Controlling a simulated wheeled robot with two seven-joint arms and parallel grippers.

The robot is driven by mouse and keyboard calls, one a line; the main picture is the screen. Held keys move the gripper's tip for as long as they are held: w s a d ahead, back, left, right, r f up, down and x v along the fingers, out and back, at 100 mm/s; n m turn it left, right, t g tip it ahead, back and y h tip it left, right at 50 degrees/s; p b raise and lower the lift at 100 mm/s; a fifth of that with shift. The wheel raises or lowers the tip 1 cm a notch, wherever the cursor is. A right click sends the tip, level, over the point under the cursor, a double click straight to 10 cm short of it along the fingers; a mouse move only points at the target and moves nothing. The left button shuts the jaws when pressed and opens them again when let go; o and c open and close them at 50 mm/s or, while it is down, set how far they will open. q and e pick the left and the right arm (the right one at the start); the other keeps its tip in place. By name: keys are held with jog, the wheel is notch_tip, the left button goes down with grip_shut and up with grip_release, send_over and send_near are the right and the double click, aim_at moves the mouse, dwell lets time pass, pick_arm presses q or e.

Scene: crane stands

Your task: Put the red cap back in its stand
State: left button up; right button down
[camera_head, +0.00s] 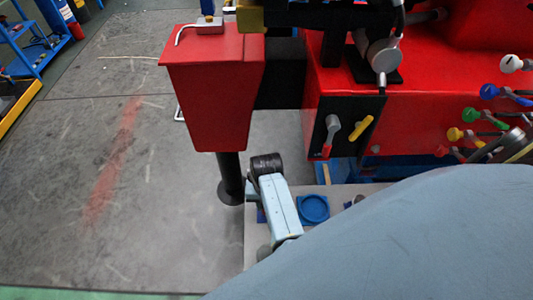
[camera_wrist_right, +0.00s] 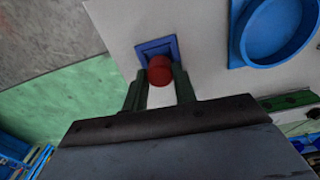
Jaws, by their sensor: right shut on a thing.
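In the right wrist view, the red cap (camera_wrist_right: 159,66) is between the two fingertips of my right gripper (camera_wrist_right: 159,82), which is shut on it. The stand appears to be the small blue square piece (camera_wrist_right: 155,47) on the pale surface. The cap overlaps its lower edge in this view, and I cannot tell whether they touch. In the head view, a bit of blue (camera_head: 260,214) shows beside my light blue arm link, which hides the cap and the right gripper. My left gripper is in neither view.
A round blue dish (camera_head: 313,208) sits on the pale table (camera_head: 257,248), close to the right of the stand; it also shows in the wrist view (camera_wrist_right: 236,40). A red crane body (camera_head: 430,110) with coloured levers and a red tapered box (camera_head: 212,90) stand behind. Open floor lies left.

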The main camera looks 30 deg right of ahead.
dwell(0.4)
jog(key=shift+f+b, duration=0.7)
jog(key=shift+f, duration=0.2)
jog(key=c, duration=1)
grip_release()
jog(key=shift+r, duration=0.1)
jog(key=shift+c, duration=0.2)
jog(key=shift+r, duration=0.1)
notch_tip(320, 180, up, 5)
jog(key=p, duration=0.5)
jog(key=shift+a, duration=0.15)
